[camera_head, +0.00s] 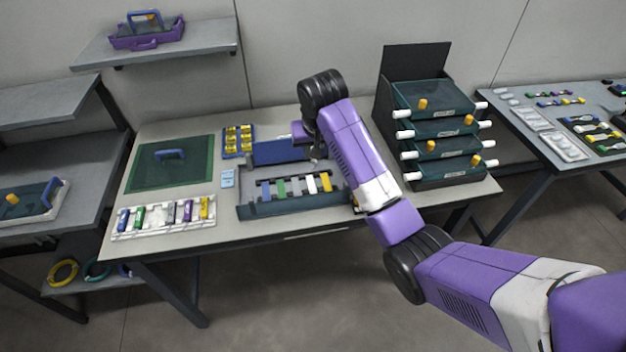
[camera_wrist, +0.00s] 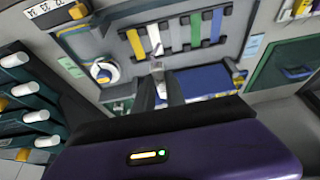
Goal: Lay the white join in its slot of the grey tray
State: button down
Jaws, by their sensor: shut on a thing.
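The grey tray (camera_head: 297,203) lies mid-table, with a row of blue, green, grey, white and yellow strips across it. In the wrist view the tray (camera_wrist: 107,42) is ahead of my gripper, with its white strip (camera_wrist: 154,38) between the yellow and grey ones. My gripper (camera_wrist: 157,76) is shut on a small pale piece, the white join (camera_wrist: 157,65), at its fingertips. The join appears close to the near end of the white strip; I cannot tell whether it touches the tray. In the head view my arm partly covers the gripper (camera_head: 315,158).
A white rack (camera_head: 163,228) of coloured pieces and a green mat (camera_head: 145,178) lie left. A dark stack of drawers (camera_head: 440,182) with white-ended bars stands right, near my arm. A white roll (camera_wrist: 103,71) lies beside the tray.

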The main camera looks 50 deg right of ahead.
aim_at(312, 185)
notch_tip(312, 185, down, 12)
jog(key=shift+r+p, duration=0.1)
jog(key=shift+p, duration=0.25)
jog(key=c, duration=1.4)
grip_release()
jog(key=shift+f, duration=0.2)
jog(key=shift+r, duration=0.1)
jog(key=v, duration=1.2)
jog(key=shift+r, duration=0.15)
jog(key=shift+w, duration=0.1)
